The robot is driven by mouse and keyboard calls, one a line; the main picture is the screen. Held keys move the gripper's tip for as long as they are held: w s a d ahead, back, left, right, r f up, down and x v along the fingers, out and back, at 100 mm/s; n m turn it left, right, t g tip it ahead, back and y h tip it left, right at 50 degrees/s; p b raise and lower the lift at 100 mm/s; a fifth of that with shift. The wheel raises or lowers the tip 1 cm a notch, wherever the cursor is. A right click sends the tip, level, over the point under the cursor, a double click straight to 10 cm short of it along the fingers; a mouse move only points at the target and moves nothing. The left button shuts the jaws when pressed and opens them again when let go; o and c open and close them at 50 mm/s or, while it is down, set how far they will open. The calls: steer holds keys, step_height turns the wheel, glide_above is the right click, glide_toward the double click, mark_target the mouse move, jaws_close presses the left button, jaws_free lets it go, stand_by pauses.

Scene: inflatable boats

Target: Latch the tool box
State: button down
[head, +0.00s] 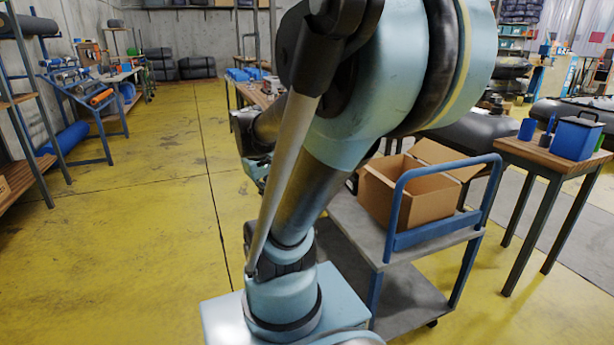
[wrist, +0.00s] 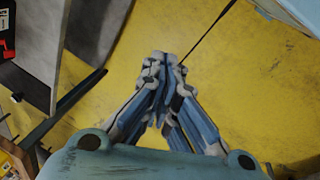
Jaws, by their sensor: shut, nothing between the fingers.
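A blue box (head: 577,138) with a dark top and what looks like a handle stands on a small wooden table at the right of the head view. It is the likeliest tool box, but its latch is too small to make out. My gripper (wrist: 163,62) is shut and empty in the wrist view, its fingertips together above the yellow floor. In the head view my arm fills the middle and mostly hides the gripper. The gripper is well away from the blue box.
A grey cart (head: 407,301) with a blue handle carries an open cardboard box (head: 408,197), between my arm and the wooden table (head: 531,153). A blue cup (head: 527,129) stands beside the blue box. A blue rack (head: 85,115) stands at left. The yellow floor at left is clear.

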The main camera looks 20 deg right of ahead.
steer(key=w+d+n+g+h, duration=0.1)
steer(key=w+d+n+h, duration=0.2)
steer(key=w+d, duration=0.55)
steer(key=w+d+n+g+h, duration=0.15)
steer(key=w+d+n, duration=0.35)
steer(key=w, duration=0.6)
steer(key=w+d+f+n+g+h, duration=0.2)
steer(key=w+d+f+n+h, duration=0.3)
steer(key=w+d+f, duration=0.8)
steer(key=shift+t, duration=0.25)
steer(key=s+d, duration=0.1)
steer(key=d, duration=0.1)
steer(key=s+d+f, duration=0.1)
steer(key=d, duration=0.2)
steer(key=d+f, duration=0.1)
steer(key=d, duration=0.2)
steer(key=shift+s+d+f, duration=0.2)
steer(key=shift+s, duration=0.2)
steer(key=shift+s+d, duration=0.1)
steer(key=shift+d, duration=0.75)
steer(key=shift+r, duration=0.25)
steer(key=shift+d+r, duration=0.1)
steer(key=shift+r, duration=0.85)
